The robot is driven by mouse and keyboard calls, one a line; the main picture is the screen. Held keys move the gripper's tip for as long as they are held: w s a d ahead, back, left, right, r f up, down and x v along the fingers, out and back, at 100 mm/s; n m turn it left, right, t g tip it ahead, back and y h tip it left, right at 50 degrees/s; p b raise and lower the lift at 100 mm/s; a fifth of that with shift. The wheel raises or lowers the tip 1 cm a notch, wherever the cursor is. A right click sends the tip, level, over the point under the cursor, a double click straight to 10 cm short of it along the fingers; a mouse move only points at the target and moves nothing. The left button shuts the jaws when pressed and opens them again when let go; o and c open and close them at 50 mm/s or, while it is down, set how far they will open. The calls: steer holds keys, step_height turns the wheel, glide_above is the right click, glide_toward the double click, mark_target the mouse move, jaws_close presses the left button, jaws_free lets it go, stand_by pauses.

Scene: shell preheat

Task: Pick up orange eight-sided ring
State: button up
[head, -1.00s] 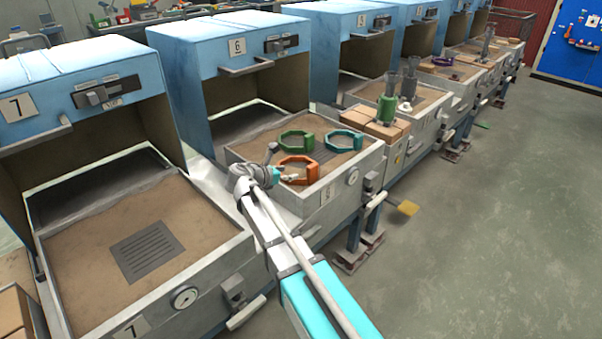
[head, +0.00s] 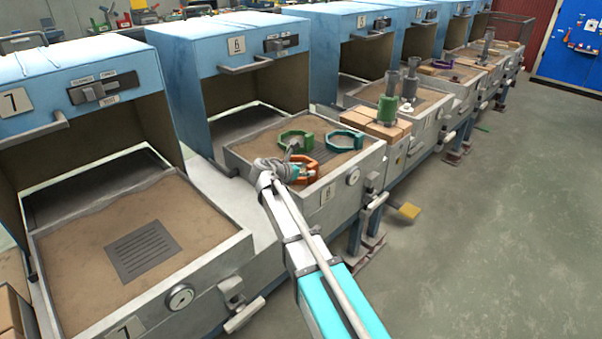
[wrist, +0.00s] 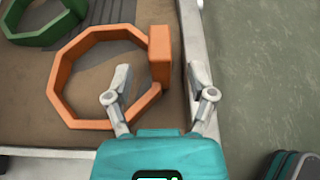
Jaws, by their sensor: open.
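The orange eight-sided ring (wrist: 58,80) lies flat on the sandy bed of hearth 6, with a raised block on its right side in the wrist view. In the head view the ring (head: 311,166) is partly hidden by my arm. My gripper (wrist: 164,80) is open in the wrist view. In the head view my gripper (head: 299,172) is over the ring.
A green ring (head: 297,136) and a teal ring (head: 346,140) lie behind on the same tray (head: 352,178). A dark slotted grate lies in the sand. The blue hood (head: 236,45) rises behind. Hearth 7's bed (head: 80,235) is clear at left. Open floor lies at right.

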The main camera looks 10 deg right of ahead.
mark_target(314, 168)
steer(key=shift+b+x, duration=1.05)
steer(key=shift+x, duration=1.55)
jaws_close()
